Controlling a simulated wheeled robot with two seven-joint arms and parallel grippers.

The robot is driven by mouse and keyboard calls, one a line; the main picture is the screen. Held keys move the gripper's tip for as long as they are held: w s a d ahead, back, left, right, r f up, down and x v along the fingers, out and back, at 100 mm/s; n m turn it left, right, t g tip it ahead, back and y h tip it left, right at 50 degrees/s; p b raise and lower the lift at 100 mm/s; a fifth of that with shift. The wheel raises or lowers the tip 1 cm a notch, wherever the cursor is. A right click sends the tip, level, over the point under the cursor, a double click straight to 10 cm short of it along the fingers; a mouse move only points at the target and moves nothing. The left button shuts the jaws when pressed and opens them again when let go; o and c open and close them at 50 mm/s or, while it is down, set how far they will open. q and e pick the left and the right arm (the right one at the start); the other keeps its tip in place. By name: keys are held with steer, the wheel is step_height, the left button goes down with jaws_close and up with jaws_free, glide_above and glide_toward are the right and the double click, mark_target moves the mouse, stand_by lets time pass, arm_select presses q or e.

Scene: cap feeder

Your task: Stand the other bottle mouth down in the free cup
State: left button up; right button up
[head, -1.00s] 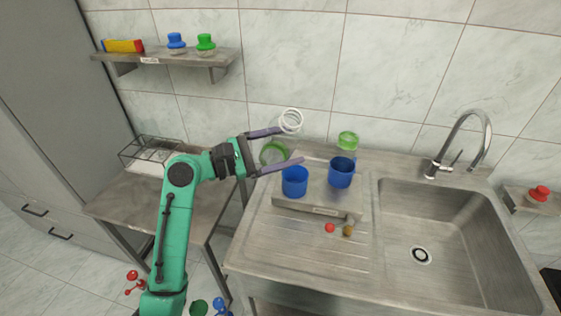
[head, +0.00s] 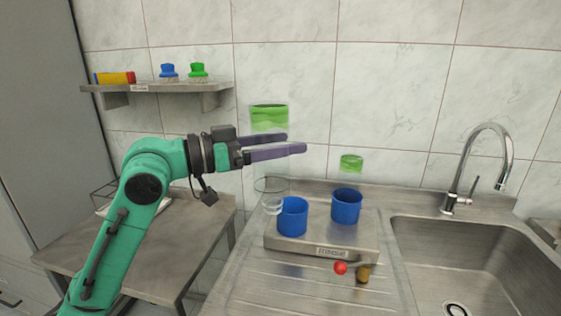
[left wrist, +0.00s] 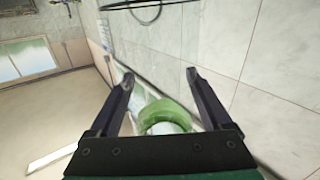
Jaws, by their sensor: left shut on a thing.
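My left gripper (head: 300,145) is shut on a clear bottle (head: 268,117) with a green band. In the head view its green end is up and its narrow mouth points down, a little left of the left blue cup (head: 292,218); I cannot tell its exact depth. The left wrist view shows the green band (left wrist: 165,112) between the fingers (left wrist: 160,82). The left cup looks empty. The other bottle (head: 351,163) stands green end up in the right blue cup (head: 346,207). My right gripper is not in view.
Both cups stand on a labelled block (head: 320,243) on the drainboard. A red ball-like piece (head: 341,268) and a brown one (head: 363,273) lie at its front. The sink (head: 440,250) and tap (head: 480,165) are right. A shelf (head: 160,87) with brushes hangs left.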

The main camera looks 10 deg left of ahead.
arm_select(q)
steer(key=w+d+f+p, duration=0.1)
steer(key=w+f+p, duration=0.1)
steer(key=w, duration=0.7)
steer(key=w+d+f+p, duration=0.1)
steer(key=w+f+p, duration=0.15)
steer(key=w, duration=0.55)
step_height(320, 180, down, 14)
steer(key=b, duration=1.2)
steer(key=shift+a+r, duration=0.25)
steer(key=shift+m, duration=0.3)
steer(key=o, duration=1.1)
